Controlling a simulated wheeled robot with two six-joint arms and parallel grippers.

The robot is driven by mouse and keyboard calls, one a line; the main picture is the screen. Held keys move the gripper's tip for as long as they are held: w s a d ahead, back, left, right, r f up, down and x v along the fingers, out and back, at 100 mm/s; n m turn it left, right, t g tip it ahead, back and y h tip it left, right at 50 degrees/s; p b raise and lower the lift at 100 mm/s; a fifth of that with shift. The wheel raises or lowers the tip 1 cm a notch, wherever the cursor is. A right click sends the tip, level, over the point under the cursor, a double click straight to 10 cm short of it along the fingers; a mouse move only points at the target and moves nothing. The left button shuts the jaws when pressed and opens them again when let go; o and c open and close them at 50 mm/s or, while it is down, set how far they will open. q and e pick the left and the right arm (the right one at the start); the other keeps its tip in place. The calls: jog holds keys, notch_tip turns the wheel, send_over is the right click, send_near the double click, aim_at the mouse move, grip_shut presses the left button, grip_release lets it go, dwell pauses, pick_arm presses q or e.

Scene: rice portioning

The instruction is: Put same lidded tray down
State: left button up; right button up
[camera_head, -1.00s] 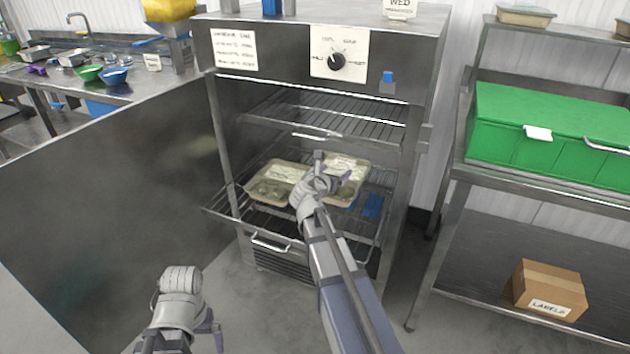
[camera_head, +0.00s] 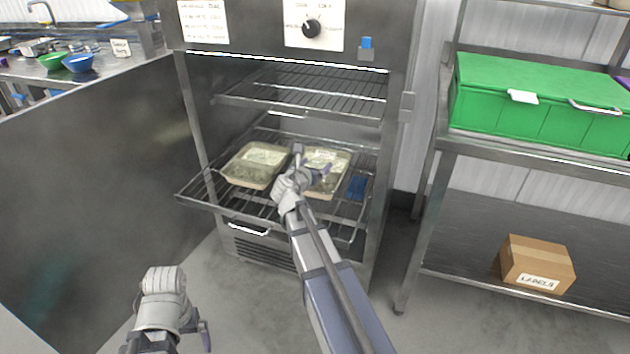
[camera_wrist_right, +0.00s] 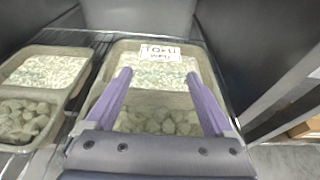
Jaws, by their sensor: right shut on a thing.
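The lidded tray (camera_head: 337,161) has a pale rim, a clear lid and a white label. It sits low at the pulled-out lower rack (camera_head: 205,190) of the cabinet, to the right of a second lidded tray (camera_head: 238,176). In the right wrist view the label (camera_wrist_right: 160,53) on the held tray shows dark print. My right gripper (camera_head: 303,172) is shut on this tray, its fingers (camera_wrist_right: 155,88) wide apart over it. Whether the tray's base fully touches the rack is hidden. My left gripper (camera_head: 190,325) hangs low at the left, away from the trays; its jaw gap is unclear.
A blue item (camera_head: 357,187) lies on the rack right of the held tray. An empty upper rack (camera_head: 300,90) is above. The open cabinet door (camera_head: 90,170) stands left. A shelf unit with a green crate (camera_head: 540,105) and a cardboard box (camera_head: 535,262) stands right.

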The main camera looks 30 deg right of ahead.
jog(key=shift+f+b, duration=1.8)
jog(key=shift+b, duration=0.05)
jog(key=shift+f, duration=0.2)
jog(key=o, duration=1.1)
jog(key=shift+r, duration=0.2)
jog(key=shift+s+a+r, duration=0.15)
jog(key=shift+s, duration=0.05)
jog(key=p+v, duration=0.3)
jog(key=v, duration=0.8)
jog(key=shift+s+a+p, duration=0.15)
jog(key=shift+a+p, duration=0.05)
jog(key=shift+p, duration=0.1)
